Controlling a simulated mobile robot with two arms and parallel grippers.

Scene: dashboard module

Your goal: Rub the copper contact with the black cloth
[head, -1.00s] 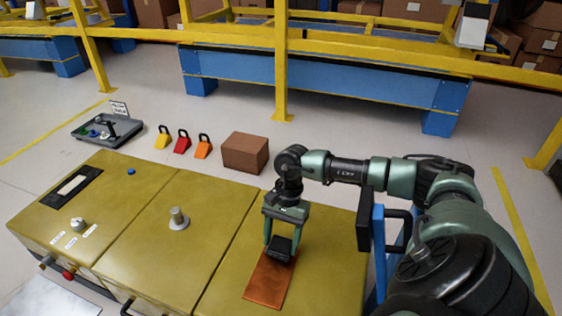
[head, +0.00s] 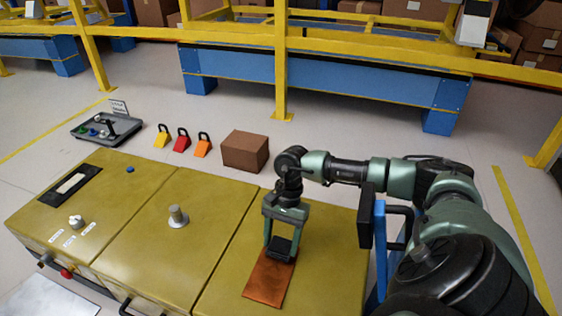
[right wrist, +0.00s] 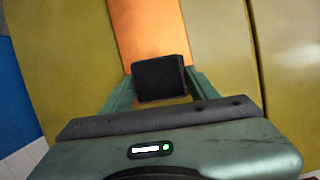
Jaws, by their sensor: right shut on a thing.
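The copper contact (head: 266,285) is a flat orange-brown plate on the right part of the yellow-olive module top. It also shows in the right wrist view (right wrist: 143,28), running up from the gripper. My right gripper (head: 279,247) points down over the plate's far end. It is shut on the black cloth (right wrist: 159,78), a small dark folded block. The cloth (head: 281,249) appears to rest on the copper, though its underside is hidden. My left gripper is not in view.
A metal knob (head: 178,217) stands on the middle panel and a smaller knob (head: 77,222) on the left one. A brown box (head: 245,151), several padlock-shaped blocks and a grey tray (head: 107,131) lie beyond the module. A blue frame (head: 379,255) stands to its right.

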